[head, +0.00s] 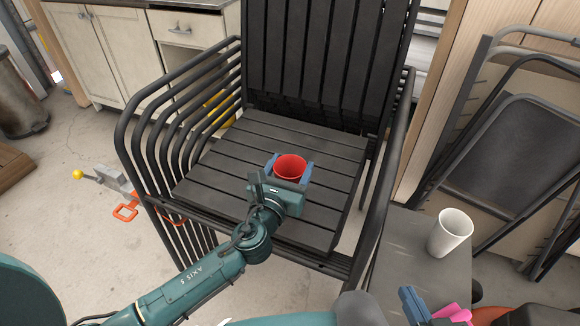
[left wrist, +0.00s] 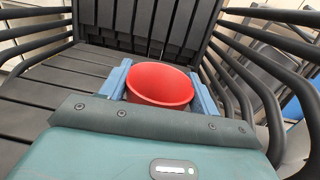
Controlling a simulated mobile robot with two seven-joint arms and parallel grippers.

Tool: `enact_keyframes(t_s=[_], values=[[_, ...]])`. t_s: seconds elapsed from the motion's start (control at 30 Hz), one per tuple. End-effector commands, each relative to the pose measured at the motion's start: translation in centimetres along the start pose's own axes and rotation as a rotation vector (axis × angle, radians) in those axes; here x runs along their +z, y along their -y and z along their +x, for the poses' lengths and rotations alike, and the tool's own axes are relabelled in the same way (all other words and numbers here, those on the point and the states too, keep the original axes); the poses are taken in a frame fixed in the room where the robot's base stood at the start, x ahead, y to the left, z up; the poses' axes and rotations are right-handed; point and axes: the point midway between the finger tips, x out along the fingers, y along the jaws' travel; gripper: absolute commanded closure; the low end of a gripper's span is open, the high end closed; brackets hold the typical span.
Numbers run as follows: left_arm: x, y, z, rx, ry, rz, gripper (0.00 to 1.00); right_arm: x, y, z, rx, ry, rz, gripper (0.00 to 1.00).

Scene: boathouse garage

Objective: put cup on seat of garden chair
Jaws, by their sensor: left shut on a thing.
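A red cup (head: 291,168) is upright between the blue fingers of my left gripper (head: 289,172), which is shut on it. Both are over the slatted seat (head: 228,168) of the dark garden chair (head: 318,50). In the left wrist view the red cup (left wrist: 160,84) shows its open rim, with a finger on each side; its lower part is hidden. I cannot tell whether its base touches the slats. A blue fingertip of my right gripper (head: 413,303) shows at the bottom right edge; its opening cannot be made out.
A white cup (head: 450,232) stands on a dark low table (head: 393,262) right of the chair. A pink object (head: 452,314) is at the lower right. Curved metal armrests (head: 150,118) flank the seat. Folded chairs (head: 510,140) lean at the right.

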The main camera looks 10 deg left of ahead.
Motion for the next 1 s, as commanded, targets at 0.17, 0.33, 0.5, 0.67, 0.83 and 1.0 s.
enact_keyframes(t_s=[0.17, 0.33, 0.5, 0.67, 0.83, 1.0], values=[[-0.2, 0.0, 0.0, 0.000, 0.000, 0.000, 0.35, 0.2, 0.0, 0.1, 0.000, 0.003, 0.000, 1.00], [-0.2, 0.0, 0.0, 0.000, 0.000, 0.000, 0.22, 0.2, 0.0, 0.1, 0.000, 0.003, 0.000, 1.00], [-0.2, 0.0, 0.0, 0.000, 0.000, 0.000, 0.13, 0.2, 0.0, 0.1, 0.000, 0.003, 0.000, 1.00], [-0.2, 0.0, 0.0, 0.000, -0.001, 0.000, 0.13, 0.2, 0.0, 0.1, 0.000, 0.003, 0.001, 1.00], [-0.3, 0.0, -1.0, -0.001, -0.003, 0.000, 0.13, -0.2, 0.0, -0.1, 0.002, -0.008, -0.001, 1.00], [-0.3, 0.0, -4.5, -0.001, -0.005, -0.002, 0.13, -0.4, 0.0, -0.2, 0.002, -0.007, 0.002, 1.00]])
